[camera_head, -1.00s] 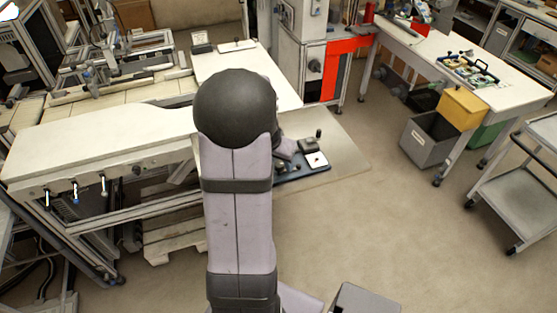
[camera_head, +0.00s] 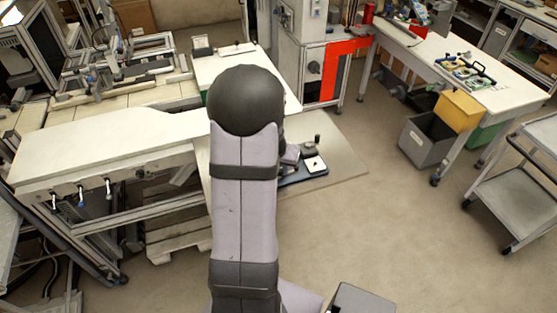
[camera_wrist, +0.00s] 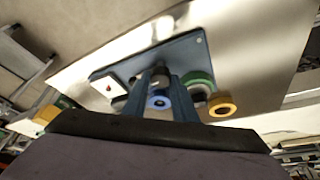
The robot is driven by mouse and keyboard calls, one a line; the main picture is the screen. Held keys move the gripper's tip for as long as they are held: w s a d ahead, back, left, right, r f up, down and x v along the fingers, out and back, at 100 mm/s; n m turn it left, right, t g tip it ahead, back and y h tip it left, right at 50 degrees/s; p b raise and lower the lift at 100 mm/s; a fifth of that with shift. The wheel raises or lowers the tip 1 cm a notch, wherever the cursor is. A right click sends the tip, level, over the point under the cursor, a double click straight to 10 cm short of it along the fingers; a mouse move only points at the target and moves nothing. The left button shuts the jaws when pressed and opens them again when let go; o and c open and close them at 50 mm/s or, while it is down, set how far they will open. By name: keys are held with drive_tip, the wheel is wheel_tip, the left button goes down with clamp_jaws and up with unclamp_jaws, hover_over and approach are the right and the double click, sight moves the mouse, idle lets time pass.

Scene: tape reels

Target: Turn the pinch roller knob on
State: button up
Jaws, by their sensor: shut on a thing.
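The blue tape deck board (camera_head: 302,178) shows partly past my arm in the head view, with a white square plate (camera_head: 314,164) on it. In the wrist view the board (camera_wrist: 185,45) lies ahead of my gripper (camera_wrist: 158,92). The jaws are shut on a dark knob (camera_wrist: 158,74), which I take to be the pinch roller knob; they partly hide it. A blue ring-shaped part (camera_wrist: 158,103) shows between the fingers. The white plate with a red dot (camera_wrist: 108,88) is left of the jaws; a green reel (camera_wrist: 199,79) and a yellow ring (camera_wrist: 222,106) are right. My arm hides the gripper in the head view.
The board rests on a pale flat surface (camera_head: 345,170). A white bench (camera_head: 100,145) with lever handles stands left. A grey bin (camera_head: 425,142) and a cart (camera_head: 520,175) stand right. The floor between is clear.

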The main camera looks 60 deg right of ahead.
drive_tip(key=shift+r+n+p, duration=0.2)
drive_tip(key=shift+n+p, duration=0.1)
drive_tip(key=shift+p, duration=0.4)
drive_tip(key=shift+f, duration=0.2)
drive_tip(key=o, duration=1)
drive_tip(key=shift+o, duration=0.2)
drive_tip(key=b+v, duration=0.2)
drive_tip(key=v, duration=0.5)
drive_tip(key=shift+s, duration=0.2)
